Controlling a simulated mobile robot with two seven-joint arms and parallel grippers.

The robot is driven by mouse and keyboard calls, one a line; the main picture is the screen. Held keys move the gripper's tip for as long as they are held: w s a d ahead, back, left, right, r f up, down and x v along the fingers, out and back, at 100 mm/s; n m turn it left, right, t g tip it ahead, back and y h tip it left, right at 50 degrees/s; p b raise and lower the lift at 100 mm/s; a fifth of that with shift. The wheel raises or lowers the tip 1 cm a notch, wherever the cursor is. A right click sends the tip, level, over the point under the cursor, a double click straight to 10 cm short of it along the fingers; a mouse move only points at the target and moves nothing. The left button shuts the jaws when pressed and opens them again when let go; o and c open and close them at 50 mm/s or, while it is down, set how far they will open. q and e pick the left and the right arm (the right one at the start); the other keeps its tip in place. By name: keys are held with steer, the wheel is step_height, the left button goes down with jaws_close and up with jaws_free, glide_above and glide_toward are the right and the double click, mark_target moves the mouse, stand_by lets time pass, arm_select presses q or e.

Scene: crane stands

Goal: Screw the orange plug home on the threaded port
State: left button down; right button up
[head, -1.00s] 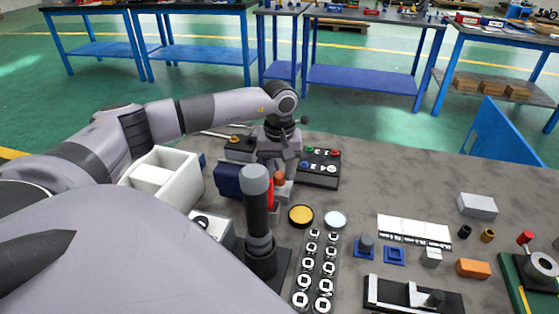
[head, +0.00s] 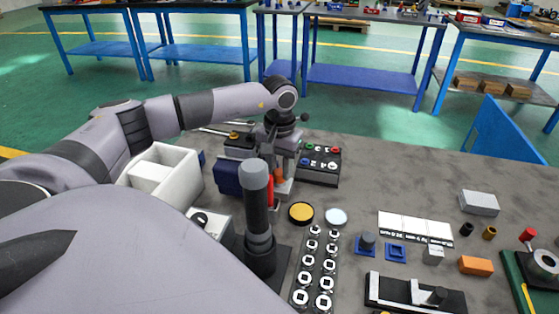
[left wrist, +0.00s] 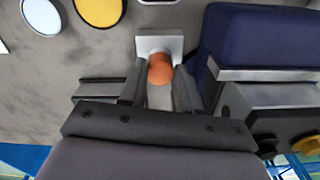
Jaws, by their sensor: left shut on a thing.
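The orange plug (left wrist: 160,69) sits between the fingers of my left gripper (left wrist: 159,82) in the left wrist view. My left gripper is shut on it. The plug's far end is at the pale grey port block (left wrist: 172,45); the thread is hidden, so I cannot tell how deep the plug sits. In the head view, the plug (head: 279,175) is a small orange patch below my left gripper (head: 281,168), just above the pale block (head: 284,188). My right gripper is not in view.
A dark blue block (left wrist: 243,38) stands close beside the gripper. In the head view, a black post with a grey cap (head: 257,205) rises in front.

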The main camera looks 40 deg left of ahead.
arm_select(q)
steer(key=m, duration=0.2)
steer(key=shift+f+m+b, duration=0.1)
steer(key=shift+m+b, duration=0.2)
steer(key=m, duration=0.2)
steer(key=shift+m, duration=0.3)
steer(key=c, duration=0.7)
jaws_free()
steer(key=shift+c, duration=0.8)
